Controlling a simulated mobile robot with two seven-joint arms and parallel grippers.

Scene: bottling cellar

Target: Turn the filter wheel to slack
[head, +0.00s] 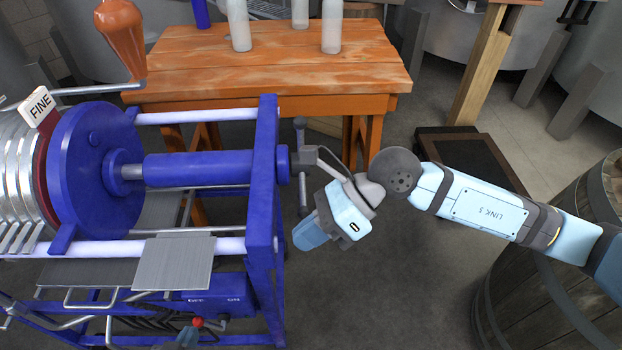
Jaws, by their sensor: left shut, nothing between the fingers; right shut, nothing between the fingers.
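The filter press has a blue end frame (266,190) and a thick blue spindle (205,168). The filter wheel (302,195) shows at the spindle's right end as a grey bar, seen nearly edge-on with rounded ends. My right gripper (312,160) is shut and empty, its dark fingers right at the wheel's hub; whether they touch it I cannot tell. My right wrist hides part of the space right of the wheel. My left gripper (208,328) shows only partly at the bottom edge, shut and empty, low by the press's switch box.
A "FINE" sign (39,106) stands over the filter plates. A wooden table (280,65) with several bottles is behind the press. A barrel (550,285) stands at the right, a dark low platform (465,170) behind my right arm. The floor below the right wrist is clear.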

